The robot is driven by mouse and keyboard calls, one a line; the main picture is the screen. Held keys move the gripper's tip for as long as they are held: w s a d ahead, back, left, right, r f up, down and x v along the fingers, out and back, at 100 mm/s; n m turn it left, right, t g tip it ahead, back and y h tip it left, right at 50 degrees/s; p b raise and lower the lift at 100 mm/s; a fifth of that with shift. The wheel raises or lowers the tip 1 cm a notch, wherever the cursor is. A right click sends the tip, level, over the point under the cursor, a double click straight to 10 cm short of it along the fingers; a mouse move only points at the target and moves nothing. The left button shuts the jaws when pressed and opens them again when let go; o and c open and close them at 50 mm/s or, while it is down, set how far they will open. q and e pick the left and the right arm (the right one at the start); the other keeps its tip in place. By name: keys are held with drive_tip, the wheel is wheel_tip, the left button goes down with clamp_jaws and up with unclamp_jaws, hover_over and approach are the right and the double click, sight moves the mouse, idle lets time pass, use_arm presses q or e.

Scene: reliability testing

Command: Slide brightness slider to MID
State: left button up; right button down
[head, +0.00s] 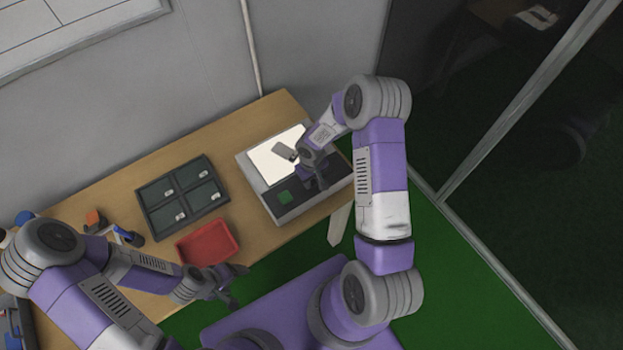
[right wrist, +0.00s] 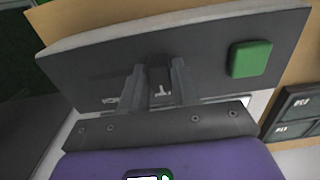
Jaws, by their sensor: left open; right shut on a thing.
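The test box (head: 246,163) has a bright white screen (head: 268,160) and a dark control panel (head: 276,210) with a green button (head: 286,197). The button also shows in the right wrist view (right wrist: 250,59). My right gripper (head: 319,182) is over the panel's right part, shut on the brightness slider's knob (right wrist: 158,72). In the right wrist view, its fingers (right wrist: 157,88) stand on both sides of the dark knob. Small white labels lie beside the fingers, too small to read and partly hidden. My left gripper (head: 228,285) is open and empty, near the table's front edge.
A dark tray with four compartments (head: 148,205) and a red tray (head: 182,250) stand left of the box on the wooden table (head: 236,128). A wall runs behind the table.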

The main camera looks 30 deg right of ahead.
drive_tip(key=shift+w+d, duration=0.15)
drive_tip(key=shift+d, duration=1.9)
drive_tip(key=c, duration=0.9)
unclamp_jaws()
drive_tip(key=shift+a, duration=0.1)
drive_tip(key=shift+r, duration=0.1)
wheel_tip(320, 180, up, 7)
drive_tip(key=shift+r+p, duration=0.2)
drive_tip(key=shift+p, duration=0.1)
